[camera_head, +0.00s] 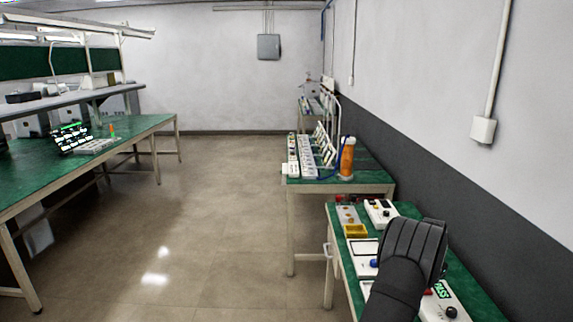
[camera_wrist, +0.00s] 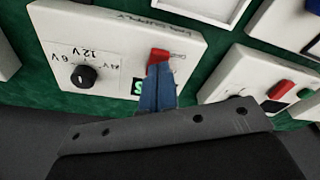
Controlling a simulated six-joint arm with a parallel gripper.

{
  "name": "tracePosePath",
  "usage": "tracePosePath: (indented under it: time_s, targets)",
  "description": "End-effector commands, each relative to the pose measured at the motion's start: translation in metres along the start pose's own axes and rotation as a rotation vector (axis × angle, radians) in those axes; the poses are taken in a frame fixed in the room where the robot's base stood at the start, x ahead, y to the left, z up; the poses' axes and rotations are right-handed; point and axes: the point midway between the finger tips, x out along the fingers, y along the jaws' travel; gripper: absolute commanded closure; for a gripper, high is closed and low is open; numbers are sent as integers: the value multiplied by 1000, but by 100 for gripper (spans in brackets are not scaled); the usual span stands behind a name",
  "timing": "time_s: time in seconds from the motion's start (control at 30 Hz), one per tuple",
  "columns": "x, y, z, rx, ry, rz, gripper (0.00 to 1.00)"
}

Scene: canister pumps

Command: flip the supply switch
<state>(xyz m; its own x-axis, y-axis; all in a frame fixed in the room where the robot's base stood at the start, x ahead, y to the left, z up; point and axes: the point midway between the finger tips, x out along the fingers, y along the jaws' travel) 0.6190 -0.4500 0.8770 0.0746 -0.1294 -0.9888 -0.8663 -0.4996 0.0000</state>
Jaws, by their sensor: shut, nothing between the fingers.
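A white supply box (camera_wrist: 115,35) has a black knob (camera_wrist: 84,76) with voltage markings such as 6V and 12V. Its red switch (camera_wrist: 158,55) sits to the right of the knob. My gripper (camera_wrist: 158,72) is shut and empty, its blue fingertips at the lower edge of the red switch; I cannot tell whether they touch it. The fingers partly hide a green display (camera_wrist: 138,88) on the box. In the head view the supply box (camera_head: 432,308) shows at the table's right, with a green PASS display (camera_head: 441,290). My gripper's dark body hides the fingertips there.
Another white box (camera_wrist: 240,95) with a red switch and dark button lies close right of the fingers in the wrist view. An orange bottle (camera_head: 347,158) stands beyond.

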Motion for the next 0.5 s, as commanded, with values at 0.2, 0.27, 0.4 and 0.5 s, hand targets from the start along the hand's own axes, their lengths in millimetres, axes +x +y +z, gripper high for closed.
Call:
tracePosePath:
  time_s: [0.2, 0.27, 0.4, 0.5]
  targets:
    - [4, 0, 1, 0, 0, 0, 100]
    - [4, 0, 1, 0, 0, 0, 100]
    - [7, 0, 1, 0, 0, 0, 100]
    - [8, 0, 1, 0, 0, 0, 100]
